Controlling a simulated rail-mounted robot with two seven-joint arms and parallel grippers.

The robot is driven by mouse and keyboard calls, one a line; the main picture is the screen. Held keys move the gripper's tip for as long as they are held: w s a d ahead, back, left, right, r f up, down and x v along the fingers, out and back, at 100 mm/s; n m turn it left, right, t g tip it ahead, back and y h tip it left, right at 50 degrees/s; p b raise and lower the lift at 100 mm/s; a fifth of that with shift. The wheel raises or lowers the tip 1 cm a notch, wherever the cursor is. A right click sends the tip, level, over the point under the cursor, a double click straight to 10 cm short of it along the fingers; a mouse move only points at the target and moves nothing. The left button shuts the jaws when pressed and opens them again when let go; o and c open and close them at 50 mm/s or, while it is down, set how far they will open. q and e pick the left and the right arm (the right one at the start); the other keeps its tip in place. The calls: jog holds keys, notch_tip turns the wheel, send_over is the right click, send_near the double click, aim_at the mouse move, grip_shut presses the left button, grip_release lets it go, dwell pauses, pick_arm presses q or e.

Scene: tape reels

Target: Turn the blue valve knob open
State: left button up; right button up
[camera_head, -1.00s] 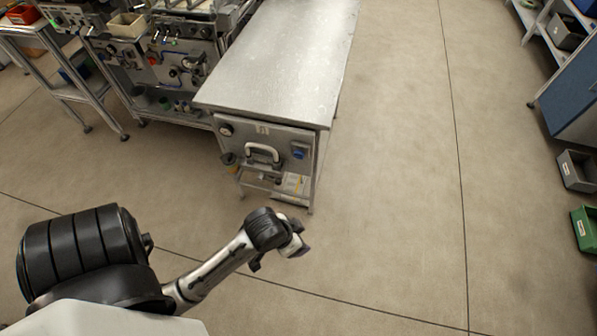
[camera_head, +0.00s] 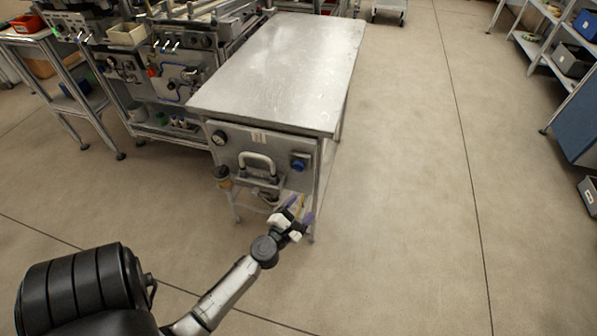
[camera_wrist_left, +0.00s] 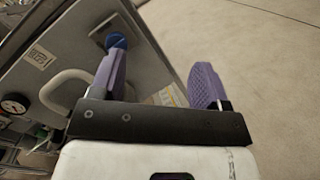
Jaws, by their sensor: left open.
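The blue valve knob (camera_head: 299,162) sits on the right part of the steel panel (camera_head: 232,143) at the near end of the metal table. It also shows in the left wrist view (camera_wrist_left: 116,40), near the tip of the left finger and partly covered by it. My left gripper (camera_head: 298,205) is open and empty, in front of the panel and lower than the knob in the head view. Its two purple fingers (camera_wrist_left: 164,80) are spread apart in the wrist view. I cannot tell whether a finger touches the knob. My right gripper is not in view.
A white handle (camera_head: 257,162) and a round gauge (camera_head: 219,137) are on the same panel. The bare metal tabletop (camera_head: 283,70) is above. A machine bench (camera_head: 172,75) stands left. The floor to the right (camera_head: 400,170) is clear.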

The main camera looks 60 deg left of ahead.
aim_at(297, 170)
pick_arm(q)
jog(key=s+a+n+g+y, duration=0.3)
jog(key=a+n+y, duration=0.1)
jog(key=n, duration=0.4)
jog(key=shift+n, duration=0.6)
jog(key=b+x, duration=0.1)
jog(key=x, duration=0.6)
jog(key=b+x, duration=0.1)
jog(key=x, duration=0.6)
jog(key=shift+s+a+f, duration=0.15)
jog(key=shift+a+f, duration=0.05)
jog(key=shift+c, duration=0.3)
jog(key=c, duration=0.9)
jog(key=shift+o, duration=0.2)
